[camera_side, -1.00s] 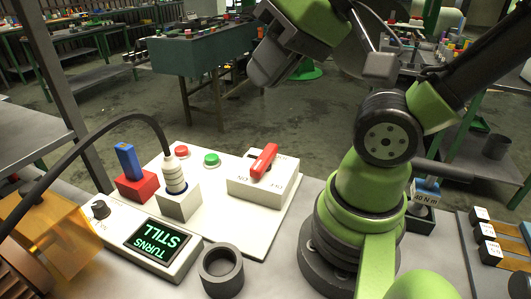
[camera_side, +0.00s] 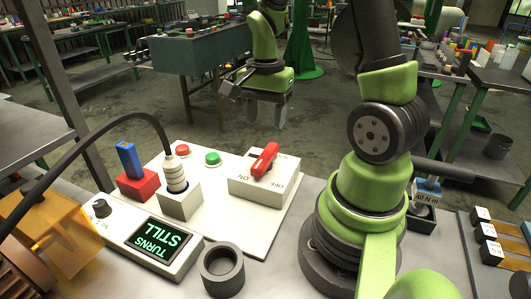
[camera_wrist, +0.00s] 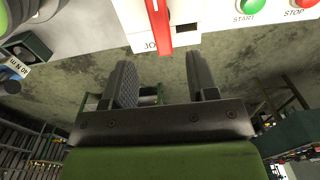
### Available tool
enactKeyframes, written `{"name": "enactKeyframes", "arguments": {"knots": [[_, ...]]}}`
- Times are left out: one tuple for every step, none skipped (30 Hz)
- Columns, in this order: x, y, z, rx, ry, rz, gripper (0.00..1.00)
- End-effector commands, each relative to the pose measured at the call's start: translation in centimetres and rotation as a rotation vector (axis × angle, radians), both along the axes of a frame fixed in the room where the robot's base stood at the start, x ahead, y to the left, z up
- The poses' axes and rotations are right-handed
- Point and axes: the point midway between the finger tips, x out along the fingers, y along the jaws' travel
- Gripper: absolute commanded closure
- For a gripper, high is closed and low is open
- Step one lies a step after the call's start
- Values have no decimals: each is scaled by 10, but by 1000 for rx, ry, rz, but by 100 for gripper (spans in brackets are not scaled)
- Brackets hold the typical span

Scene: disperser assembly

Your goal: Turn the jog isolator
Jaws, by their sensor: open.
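The jog isolator is a white box (camera_side: 251,187) with a red bar handle (camera_side: 265,160) on top and OFF and ON lettering. The handle lies at a slant in the side view. In the wrist view the red handle (camera_wrist: 160,25) shows at the top edge, pointing down the picture, with part of the label "JO" beside it. My gripper (camera_side: 265,118) is open and empty, held up beyond the box and apart from it. In the wrist view its two fingers (camera_wrist: 161,62) are spread, and the handle's end appears between and above their tips.
A green START button (camera_wrist: 251,5) and a red STOP button (camera_wrist: 300,3) stand beside the isolator. A corded white plug (camera_side: 175,170), a blue-handled red block (camera_side: 134,185) and a display reading "TURNS STILL" (camera_side: 160,240) are to the left. A dark cup (camera_side: 222,270) stands in front.

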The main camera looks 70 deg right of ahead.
Motion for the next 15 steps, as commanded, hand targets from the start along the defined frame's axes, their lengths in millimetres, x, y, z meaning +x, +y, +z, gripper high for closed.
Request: {"name": "enactKeyframes", "arguments": {"knots": [[-1,0,-5,3,5,-1,47],[-1,0,-9,3,5,0,47],[-1,1,-14,4,6,1,47],[-1,1,-19,4,6,1,47],[-2,1,-24,5,8,1,47],[-1,1,-32,5,8,2,47],[-1,1,-37,5,8,2,47],[-1,1,-43,5,8,2,47],[-2,2,-51,6,9,2,47],[-2,1,-56,5,8,2,47],[-1,1,-61,5,7,3,47],[-1,1,-67,4,7,2,47],[-2,1,-71,4,7,3,47],[-1,1,-75,4,6,2,47],[-1,1,-80,4,5,2,47]]}}
